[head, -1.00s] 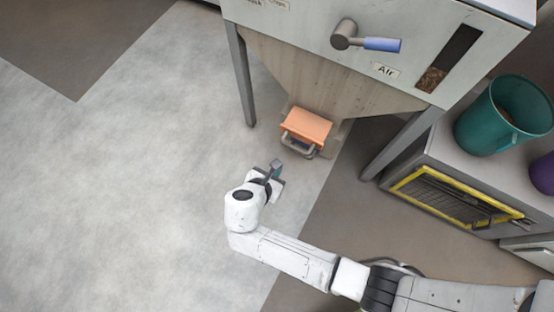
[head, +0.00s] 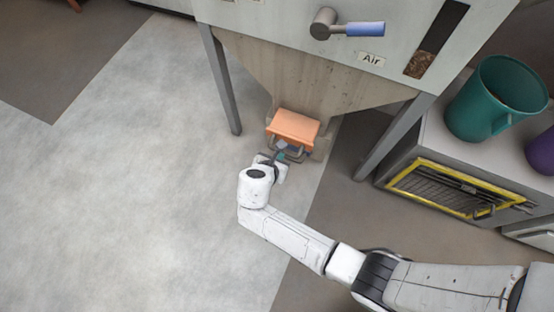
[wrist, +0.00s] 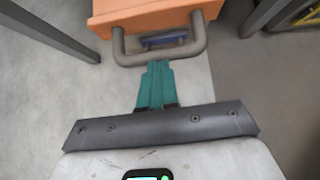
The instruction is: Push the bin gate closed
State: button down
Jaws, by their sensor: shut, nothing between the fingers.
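The bin gate (head: 294,127) is an orange block at the bottom outlet of the grey hopper (head: 300,84). A grey bar handle (wrist: 160,57) sticks out from its front in the wrist view, where the orange gate (wrist: 150,14) shows at the top. My gripper (wrist: 157,66) has teal fingers, shut together and empty. Their tips are right at the handle bar, in its middle; I cannot tell whether they touch it. In the head view my gripper (head: 281,158) is just in front of the gate and hides part of the handle.
The hopper's legs (head: 221,80) stand to either side of the gate. A lever with a blue grip (head: 364,29) and an "Air" label are above. At right, a teal bucket (head: 497,99) stands on a grey cabinet. The floor at left is clear.

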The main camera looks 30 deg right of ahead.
aim_at(290, 136)
jog(key=w+d, duration=0.1)
jog(key=d, duration=0.1)
jog(key=w+d, duration=0.4)
jog(key=d, duration=0.1)
jog(key=shift+d+p, duration=0.1)
jog(key=shift+p, duration=0.25)
jog(key=shift+s+r+p, duration=0.1)
jog(key=shift+r+p, duration=0.05)
jog(key=shift+p, duration=0.15)
jog(key=a+p, duration=0.1)
jog(key=s+a+r, duration=0.1)
jog(key=s+a+p, duration=0.1)
jog(key=a, duration=0.1)
jog(key=shift+s+r+p, duration=0.25)
jog(key=shift+r+p, duration=0.1)
jog(key=shift+r, duration=0.05)
jog(key=p+v, duration=0.3)
jog(key=v, duration=0.5)
jog(key=shift+s+a+p, duration=0.15)
jog(key=shift+a+p, duration=0.15)
jog(key=shift+a, duration=0.05)
